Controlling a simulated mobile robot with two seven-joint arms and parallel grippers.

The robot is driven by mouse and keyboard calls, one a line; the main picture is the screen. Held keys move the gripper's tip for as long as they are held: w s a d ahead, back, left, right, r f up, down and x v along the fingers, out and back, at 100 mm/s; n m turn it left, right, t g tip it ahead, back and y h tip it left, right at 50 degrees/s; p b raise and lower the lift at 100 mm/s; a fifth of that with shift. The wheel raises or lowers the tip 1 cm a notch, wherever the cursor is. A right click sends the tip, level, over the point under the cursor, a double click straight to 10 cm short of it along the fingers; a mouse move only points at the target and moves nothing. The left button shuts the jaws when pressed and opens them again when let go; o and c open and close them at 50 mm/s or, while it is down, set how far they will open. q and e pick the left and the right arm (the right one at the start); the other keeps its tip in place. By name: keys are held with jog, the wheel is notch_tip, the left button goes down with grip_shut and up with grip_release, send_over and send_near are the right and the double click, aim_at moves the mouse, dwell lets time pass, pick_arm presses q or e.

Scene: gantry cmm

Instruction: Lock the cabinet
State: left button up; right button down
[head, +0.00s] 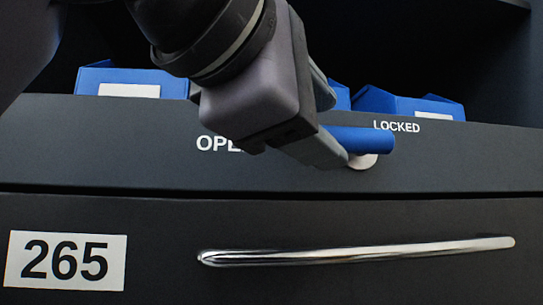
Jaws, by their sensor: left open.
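The dark grey cabinet (100,143) has a blue lock handle (365,140) on its upper panel. The handle lies nearly level, with its free end toward the right, just below the LOCKED label (396,126). A pale round boss (364,161) shows beneath it. The OPEN label (216,143) is left of the handle and partly covered by my gripper. My left gripper (335,128) is open at the handle's left part, with one finger above and one below it. The gripper hides that left part, so I cannot tell whether the fingers touch it. My right gripper is out of view.
Below is a drawer front with a long chrome bar handle (355,253) and a white 265 label (66,261). Blue bins (410,103) stand on the open shelf behind the panel. The space right of the lock handle is clear.

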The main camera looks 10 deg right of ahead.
pick_arm(q)
jog(key=shift+x, duration=1.45)
grip_shut()
jog(key=shift+a+r, duration=0.1)
